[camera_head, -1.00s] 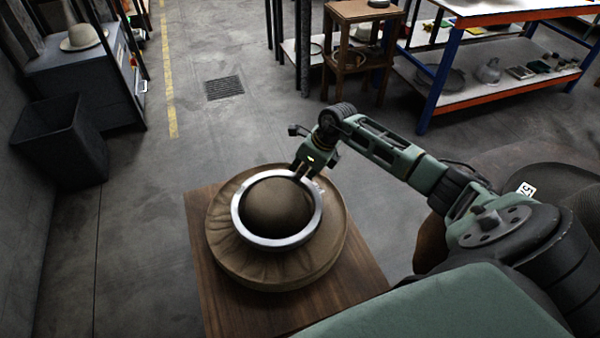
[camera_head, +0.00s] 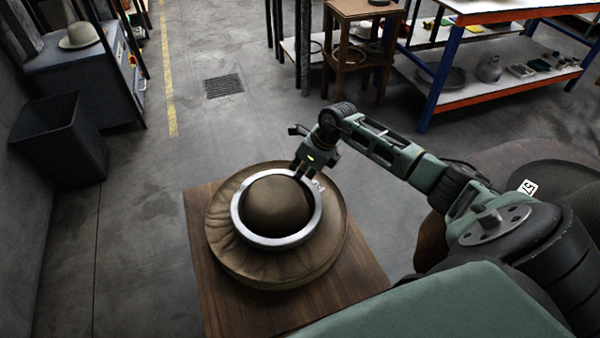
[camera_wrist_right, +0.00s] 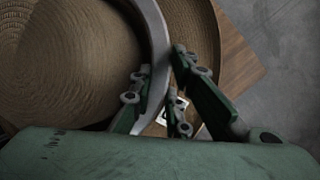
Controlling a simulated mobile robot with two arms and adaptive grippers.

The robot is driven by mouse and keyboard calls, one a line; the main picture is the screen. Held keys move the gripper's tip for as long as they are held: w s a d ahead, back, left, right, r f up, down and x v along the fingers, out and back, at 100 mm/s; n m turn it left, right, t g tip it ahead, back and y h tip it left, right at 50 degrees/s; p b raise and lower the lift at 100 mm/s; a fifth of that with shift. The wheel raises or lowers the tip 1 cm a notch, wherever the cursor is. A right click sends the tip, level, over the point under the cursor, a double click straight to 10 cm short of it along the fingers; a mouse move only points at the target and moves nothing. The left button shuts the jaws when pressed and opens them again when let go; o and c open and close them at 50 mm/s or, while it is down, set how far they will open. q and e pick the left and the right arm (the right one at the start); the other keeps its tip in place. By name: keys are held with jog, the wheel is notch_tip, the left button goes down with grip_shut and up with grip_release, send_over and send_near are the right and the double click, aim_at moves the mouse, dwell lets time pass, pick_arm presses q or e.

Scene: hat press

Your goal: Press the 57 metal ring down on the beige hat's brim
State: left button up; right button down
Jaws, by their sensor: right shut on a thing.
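The beige hat (camera_head: 278,207) sits on a wooden table, its round crown up and its wide wrinkled brim (camera_head: 232,248) spread around it. The metal ring (camera_head: 275,241) is around the crown, over the brim; I cannot tell whether it touches the brim all round. My right gripper (camera_head: 305,174) is shut on the ring's far right edge. In the right wrist view the fingers (camera_wrist_right: 158,98) stand on both sides of the ring (camera_wrist_right: 160,62), with the crown (camera_wrist_right: 70,60) to the left. A white tag shows partly between the fingers. My left gripper is not in view.
The wooden table (camera_head: 345,300) has bare top around the brim. Brown hat shapes and a white 57 label (camera_head: 527,188) lie at the right behind my arm. A dark bin (camera_head: 62,137) stands at left. Shelving (camera_head: 470,60) stands at the back right.

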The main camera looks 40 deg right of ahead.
jog(key=shift+f+b, duration=0.65)
jog(key=shift+f, duration=0.05)
dwell(0.5)
jog(key=shift+s+a+f, duration=0.1)
jog(key=shift+s+f, duration=0.15)
jog(key=shift+s, duration=0.05)
dwell(2.0)
jog(key=shift+w+r, duration=0.1)
jog(key=shift+r, duration=0.1)
dwell(2.7)
